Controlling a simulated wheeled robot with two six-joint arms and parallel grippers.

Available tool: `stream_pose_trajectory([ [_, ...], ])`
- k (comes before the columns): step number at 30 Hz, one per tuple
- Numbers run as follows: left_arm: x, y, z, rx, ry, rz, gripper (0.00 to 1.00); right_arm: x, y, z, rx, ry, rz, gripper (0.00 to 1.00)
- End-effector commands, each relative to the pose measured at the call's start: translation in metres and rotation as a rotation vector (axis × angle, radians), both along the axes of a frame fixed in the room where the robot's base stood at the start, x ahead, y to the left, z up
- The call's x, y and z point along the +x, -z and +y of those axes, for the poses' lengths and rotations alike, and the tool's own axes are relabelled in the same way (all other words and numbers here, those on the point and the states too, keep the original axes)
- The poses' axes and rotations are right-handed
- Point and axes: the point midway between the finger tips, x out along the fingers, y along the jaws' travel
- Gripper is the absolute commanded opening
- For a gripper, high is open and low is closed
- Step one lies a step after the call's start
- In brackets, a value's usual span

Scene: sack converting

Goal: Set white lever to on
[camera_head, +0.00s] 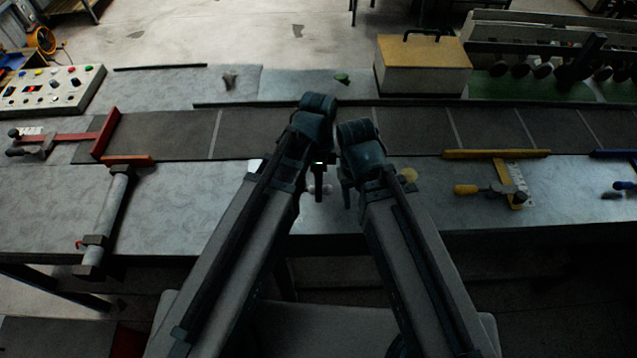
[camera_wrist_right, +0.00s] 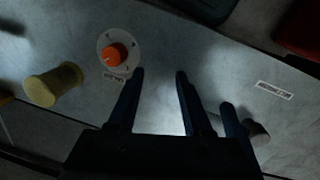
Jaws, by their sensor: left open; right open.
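I cannot clearly make out a white lever. In the head view a small pale shape (camera_head: 320,188) shows between my two arms, partly hidden by the grippers; I cannot tell what it is. My left gripper (camera_head: 318,178) hangs over the front of the bench and is open. My right gripper (camera_wrist_right: 160,74) is open and empty above the grey worktop in the right wrist view. An orange knob on a round white dial (camera_wrist_right: 116,54) lies just left of its fingertips. A dark finger-like part (camera_wrist_right: 232,120) at its right may be my left gripper.
The right wrist view also shows a yellow cylinder (camera_wrist_right: 54,84), a printed label (camera_wrist_right: 275,90) and a dark knob (camera_wrist_right: 257,131). In the head view stand a button panel (camera_head: 52,90), a red clamp (camera_head: 106,132), a yellow clamp (camera_head: 496,154) and a tan box (camera_head: 422,68).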

Motion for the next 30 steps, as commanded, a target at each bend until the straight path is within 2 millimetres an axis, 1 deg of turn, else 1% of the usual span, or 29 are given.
stream_pose_trajectory([
  [5, 0.002, -0.009, 0.0, 0.0, -0.001, 0.0, 0.61, 0.0, -0.009, 0.0, 0.0, 0.0, 0.0, 0.5],
  [11, 0.006, -0.03, 0.0, 0.0, -0.001, 0.0, 0.61, 0.0, -0.03, 0.0, 0.0, -0.001, 0.0, 0.5],
  [27, 0.021, -0.111, 0.002, 0.0, 0.0, 0.0, 0.61, 0.0, -0.111, 0.0, 0.003, 0.013, 0.0, 0.5],
  [30, 0.024, -0.124, 0.002, 0.0, 0.0, 0.0, 0.61, 0.0, -0.124, 0.0, 0.002, 0.014, 0.0, 0.5],
])
